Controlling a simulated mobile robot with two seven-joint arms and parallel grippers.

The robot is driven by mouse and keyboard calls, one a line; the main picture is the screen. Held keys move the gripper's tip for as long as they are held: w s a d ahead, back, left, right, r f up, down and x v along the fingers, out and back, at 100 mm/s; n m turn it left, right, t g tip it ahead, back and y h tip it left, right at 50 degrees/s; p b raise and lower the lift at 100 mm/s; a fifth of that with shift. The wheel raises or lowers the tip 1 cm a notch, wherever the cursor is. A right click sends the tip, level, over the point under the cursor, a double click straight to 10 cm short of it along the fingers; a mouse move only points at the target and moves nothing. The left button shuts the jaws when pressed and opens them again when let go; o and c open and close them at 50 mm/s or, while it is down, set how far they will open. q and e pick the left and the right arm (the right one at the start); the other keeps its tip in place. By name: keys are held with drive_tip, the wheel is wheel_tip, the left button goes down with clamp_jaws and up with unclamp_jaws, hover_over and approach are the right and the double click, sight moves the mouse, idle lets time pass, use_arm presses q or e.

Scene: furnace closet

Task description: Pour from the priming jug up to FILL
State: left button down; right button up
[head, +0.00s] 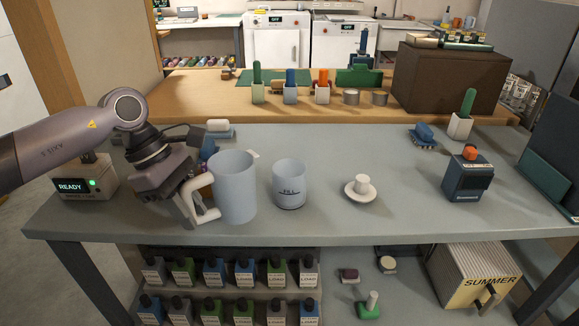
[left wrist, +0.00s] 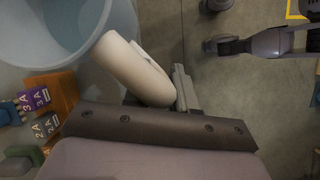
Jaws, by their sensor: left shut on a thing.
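The priming jug (head: 235,188) is a large pale blue-grey jug with a white handle (head: 203,200) on its left side. It looks upright, at the left part of the grey table; I cannot tell whether its base touches the table. My left gripper (head: 191,199) is shut on the handle. In the left wrist view, the white handle (left wrist: 135,70) lies at the jaws and the jug's open rim (left wrist: 100,55) shows at the upper left. The smaller pale cup marked FILL (head: 289,184) stands upright just right of the jug, apart from it. The contents of both are not visible. My right gripper is not in view.
A white saucer with a small cup (head: 361,187) sits right of the FILL cup. A dark blue device with an orange top (head: 468,176) stands farther right. A READY box (head: 84,182) is at the left. Several bottles (head: 243,272) stand on the shelf below.

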sight(212, 163)
use_arm(q)
drive_tip(key=shift+w+d+r+n+t, duration=0.75)
drive_tip(key=shift+r+n, duration=0.25)
drive_tip(key=shift+n, duration=0.65)
drive_tip(key=shift+w+d+r+n+t, duration=0.5)
drive_tip(key=shift+w+d+r+n, duration=0.35)
drive_tip(key=shift+n, duration=0.75)
drive_tip(key=shift+w+d+r+n+t, duration=0.65)
drive_tip(key=shift+w+r+n, duration=0.35)
drive_tip(key=shift+n, duration=0.65)
drive_tip(key=shift+s+a+r, duration=0.1)
drive_tip(key=shift+r, duration=0.05)
drive_tip(key=shift+y+p, duration=0.3)
drive_tip(key=shift+p, duration=0.05)
